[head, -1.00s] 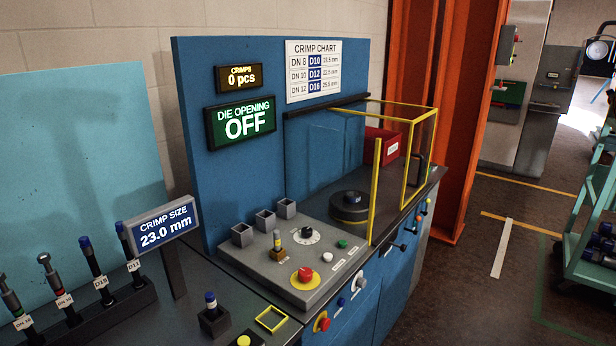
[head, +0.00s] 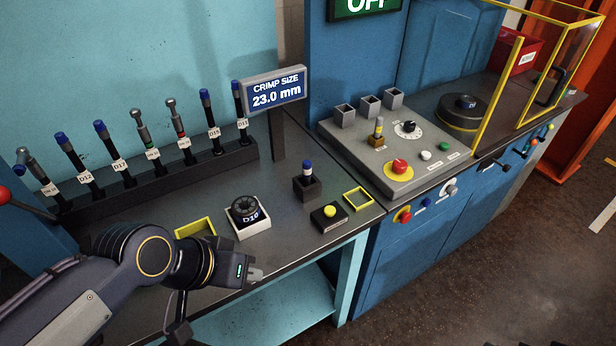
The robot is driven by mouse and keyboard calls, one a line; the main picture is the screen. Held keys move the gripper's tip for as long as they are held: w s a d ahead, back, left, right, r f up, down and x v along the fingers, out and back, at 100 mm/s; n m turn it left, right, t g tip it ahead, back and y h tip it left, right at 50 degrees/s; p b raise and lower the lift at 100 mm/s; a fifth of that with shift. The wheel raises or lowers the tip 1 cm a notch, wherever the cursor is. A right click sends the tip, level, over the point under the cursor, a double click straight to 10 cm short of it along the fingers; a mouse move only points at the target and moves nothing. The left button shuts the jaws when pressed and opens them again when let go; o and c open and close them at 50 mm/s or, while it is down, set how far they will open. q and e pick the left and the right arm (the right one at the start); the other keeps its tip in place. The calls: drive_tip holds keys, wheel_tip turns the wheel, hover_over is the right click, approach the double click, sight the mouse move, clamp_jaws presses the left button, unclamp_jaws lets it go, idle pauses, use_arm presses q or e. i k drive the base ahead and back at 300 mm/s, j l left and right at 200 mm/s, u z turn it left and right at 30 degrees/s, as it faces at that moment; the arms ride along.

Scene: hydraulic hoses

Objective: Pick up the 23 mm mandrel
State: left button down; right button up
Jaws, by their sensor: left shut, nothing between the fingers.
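A sign (head: 275,90) reads "CRIMP SIZE 23.0 mm". A long dark rack (head: 200,170) at the back holds several upright rods, some blue-topped with D labels such as D12 (head: 75,160) and D17 (head: 110,152). None of these visibly reads 23 mm. My left gripper (head: 257,275) is shut and empty over the bench's front edge, in front of the D10 die and apart from the pin. My right gripper is out of view.
A dark round die marked D10 (head: 245,207) sits on a white tray (head: 252,230). Yellow frames (head: 359,198) and a yellow button box (head: 329,216) are nearby. The crimper control panel (head: 360,150) stands right.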

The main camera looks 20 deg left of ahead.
sight(307, 164)
drive_tip(key=i+l, duration=0.2)
drive_tip(key=i+l+u, duration=0.5)
drive_tip(key=i+l, duration=0.2)
drive_tip(key=u, duration=2.3)
